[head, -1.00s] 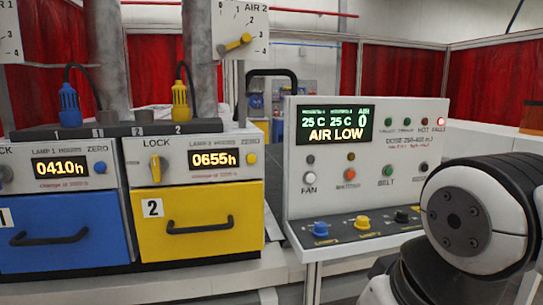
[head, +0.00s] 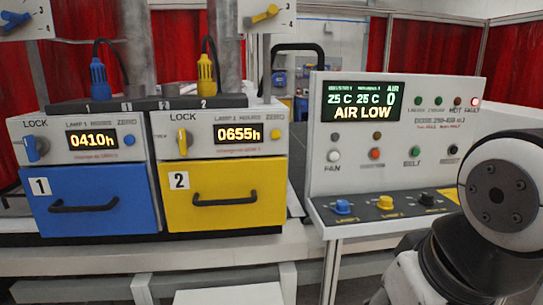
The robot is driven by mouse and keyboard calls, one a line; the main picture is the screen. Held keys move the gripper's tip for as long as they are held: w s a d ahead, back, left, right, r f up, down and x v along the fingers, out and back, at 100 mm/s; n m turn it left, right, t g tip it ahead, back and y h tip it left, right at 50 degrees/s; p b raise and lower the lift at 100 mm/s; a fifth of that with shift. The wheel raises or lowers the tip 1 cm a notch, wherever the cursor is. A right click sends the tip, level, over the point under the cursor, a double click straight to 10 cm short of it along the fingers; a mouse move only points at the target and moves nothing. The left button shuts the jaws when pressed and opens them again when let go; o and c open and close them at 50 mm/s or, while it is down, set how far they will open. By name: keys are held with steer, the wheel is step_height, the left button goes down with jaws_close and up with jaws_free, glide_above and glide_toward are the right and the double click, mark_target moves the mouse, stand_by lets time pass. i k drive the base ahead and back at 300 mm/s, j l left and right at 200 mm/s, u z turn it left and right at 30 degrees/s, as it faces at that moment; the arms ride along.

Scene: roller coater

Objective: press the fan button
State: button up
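The fan button (head: 333,156) is a pale, round button above the label FAN, at the lower left of the control panel (head: 322,120). A small dark lamp sits just above it. The panel's display (head: 362,102) reads 25 C, 26 C, AIR 0 and AIR LOW. My arm fills the lower right of the head view, in front of the panel's right end and right of the fan button. My gripper is out of view.
A sloped ledge with a blue knob (head: 342,206), a yellow knob (head: 385,202) and a black knob (head: 427,199) juts out below the buttons. Left stand a blue drawer (head: 130,180) and a yellow drawer (head: 255,180) with handles. A black curved handle (head: 322,62) rises behind the panel.

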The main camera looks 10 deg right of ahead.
mark_target(334, 156)
steer(key=i+l+u, duration=0.8)
steer(key=k+l, duration=0.05)
steer(key=k, duration=0.05)
